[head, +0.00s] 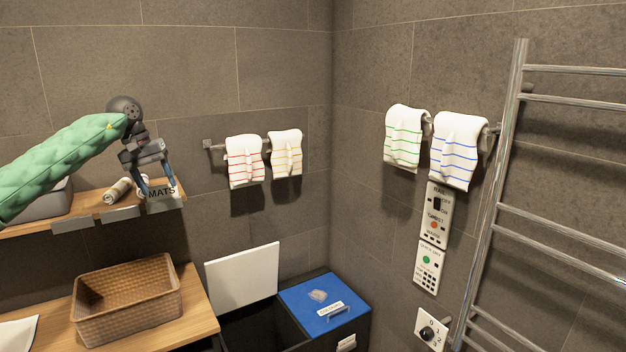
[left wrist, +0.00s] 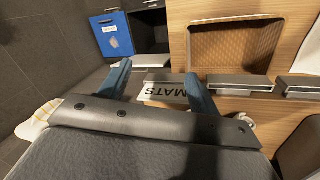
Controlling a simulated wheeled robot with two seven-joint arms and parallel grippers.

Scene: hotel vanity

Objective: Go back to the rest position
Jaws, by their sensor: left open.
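My left gripper (head: 157,188) is open and empty, with its fingers pointing down at the right end of the wooden shelf (head: 88,208). In the head view its fingertips overlap a label reading MATS (head: 161,193). In the left wrist view, the two blue fingers (left wrist: 158,88) stand wide apart, with the MATS label (left wrist: 165,91) between them and nothing held. I cannot tell whether a finger touches the shelf. A rolled mat (head: 118,190) lies on the shelf just left of the gripper. My right gripper is not in view.
A wicker basket (head: 128,298) stands on the wooden counter (head: 200,318) below. A bin with a blue lid (head: 325,300) and a raised white lid (head: 242,276) stand right of it. Striped towels (head: 244,160) hang on wall rails. A chrome towel ladder (head: 495,180) is at right.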

